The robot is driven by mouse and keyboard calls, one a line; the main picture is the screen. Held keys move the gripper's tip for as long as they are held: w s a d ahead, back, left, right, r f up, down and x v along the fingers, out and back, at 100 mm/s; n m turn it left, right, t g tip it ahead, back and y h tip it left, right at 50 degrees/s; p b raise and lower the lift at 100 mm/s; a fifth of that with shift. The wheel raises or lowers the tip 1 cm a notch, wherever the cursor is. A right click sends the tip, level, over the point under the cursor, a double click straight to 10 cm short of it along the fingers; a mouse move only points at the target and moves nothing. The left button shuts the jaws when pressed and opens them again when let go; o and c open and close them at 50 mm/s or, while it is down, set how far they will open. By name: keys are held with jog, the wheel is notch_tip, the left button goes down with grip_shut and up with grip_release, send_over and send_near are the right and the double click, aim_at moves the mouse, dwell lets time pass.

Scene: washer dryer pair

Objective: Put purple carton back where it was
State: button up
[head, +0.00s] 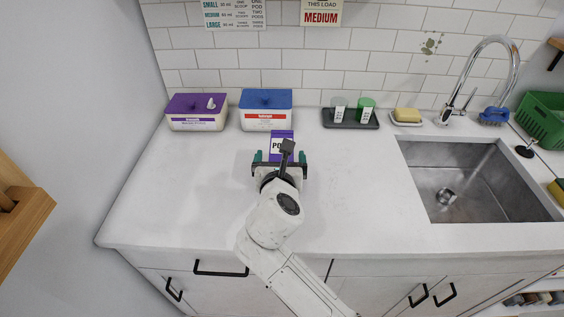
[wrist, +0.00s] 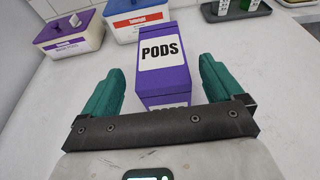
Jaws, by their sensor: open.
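The purple carton (head: 281,143) stands upright on the white countertop, in front of the blue-lidded box. Its white label reads "PODS" in the wrist view (wrist: 165,70). My gripper (head: 280,160) is open, with its teal fingers on either side of the carton. In the wrist view the fingers (wrist: 160,88) show gaps to the carton on both sides, and the carton's lower front is partly hidden behind the gripper's dark bar.
A purple-lidded box (head: 196,112) and a blue-lidded box (head: 266,110) stand along the back wall. A dark tray (head: 350,120) holds two cups. A sponge dish (head: 406,117) and sink (head: 470,185) are at the right. The counter's left side is clear.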

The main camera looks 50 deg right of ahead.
jog(key=x, duration=0.4)
jog(key=shift+w+d+f, duration=0.1)
jog(key=shift+d+f, duration=0.1)
jog(key=shift+d, duration=0.05)
grip_shut()
dwell(0.7)
jog(key=shift+r, duration=0.1)
